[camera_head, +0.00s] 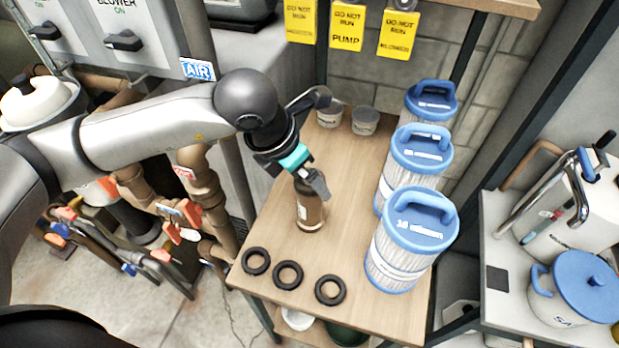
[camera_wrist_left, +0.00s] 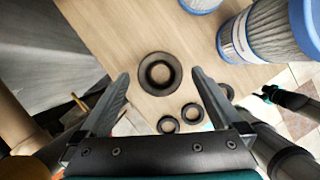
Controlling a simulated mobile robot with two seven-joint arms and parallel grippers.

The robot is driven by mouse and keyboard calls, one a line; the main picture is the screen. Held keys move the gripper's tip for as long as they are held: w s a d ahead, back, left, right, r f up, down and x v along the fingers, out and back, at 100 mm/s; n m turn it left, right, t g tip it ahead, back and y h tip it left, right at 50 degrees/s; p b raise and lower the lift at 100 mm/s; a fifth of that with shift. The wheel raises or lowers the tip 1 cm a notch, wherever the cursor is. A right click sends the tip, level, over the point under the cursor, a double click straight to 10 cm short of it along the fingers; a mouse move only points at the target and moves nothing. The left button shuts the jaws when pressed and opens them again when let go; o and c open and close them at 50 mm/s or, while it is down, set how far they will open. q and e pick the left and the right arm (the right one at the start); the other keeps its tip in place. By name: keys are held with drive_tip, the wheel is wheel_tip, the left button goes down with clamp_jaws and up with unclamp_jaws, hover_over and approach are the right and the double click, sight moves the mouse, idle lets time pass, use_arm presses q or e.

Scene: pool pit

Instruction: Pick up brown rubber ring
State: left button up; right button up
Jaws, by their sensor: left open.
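Three dark, nearly black rings lie flat near the wooden shelf's front edge: left ring (camera_head: 256,261), middle ring (camera_head: 288,274) and right ring (camera_head: 330,290). My left gripper (camera_head: 313,182) is open and empty, pointing down over a brown bottle (camera_head: 309,213). In the left wrist view a round dark brown shape, apparently the bottle from above (camera_wrist_left: 160,73), appears between the fingertips. The rings stand apart from the gripper. A dark arm part with teal at the right may be my right gripper (camera_wrist_left: 270,93); its jaws are unclear.
Three blue-topped filter cartridges (camera_head: 412,243) stand along the right of the wooden shelf (camera_head: 372,318). Two small tubs (camera_head: 365,121) stand at the back. Pipes and valves (camera_head: 202,185) lie to the left. A grey side table (camera_head: 497,312) holds a blue-lidded pot.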

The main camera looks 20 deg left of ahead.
use_arm(q)
drive_tip(key=shift+c, duration=0.2)
drive_tip(key=c, duration=1.3)
drive_tip(key=shift+r, duration=0.1)
wheel_tip(320, 180, up, 20)
drive_tip(key=p, duration=0.1)
